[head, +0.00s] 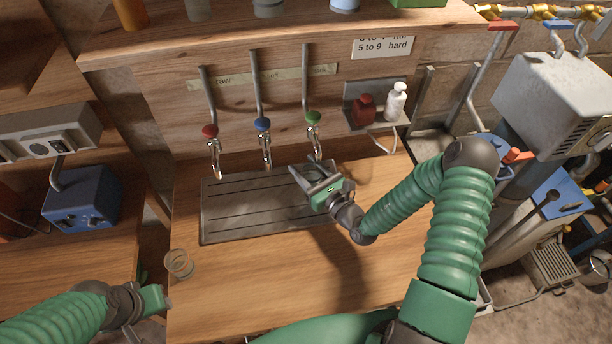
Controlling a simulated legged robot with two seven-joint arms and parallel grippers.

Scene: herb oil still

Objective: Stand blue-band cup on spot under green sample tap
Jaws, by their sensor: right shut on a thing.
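My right gripper (309,174) is at the right end of the slotted drip tray (225,218), just under and in front of the green sample tap (314,120). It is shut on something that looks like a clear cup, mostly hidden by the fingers. No blue band can be made out on it, and I cannot tell whether its base touches the tray. A clear glass cup (179,264) stands upright on the counter at the front left, off the tray. My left gripper (160,300) is low at the left, below that cup. Its fingers do not show clearly.
A red tap (210,131) and a blue tap (263,125) hang left of the green one. A red bottle (363,109) and a white bottle (396,101) stand on a small wall shelf at right. The front wooden counter (260,290) is mostly clear.

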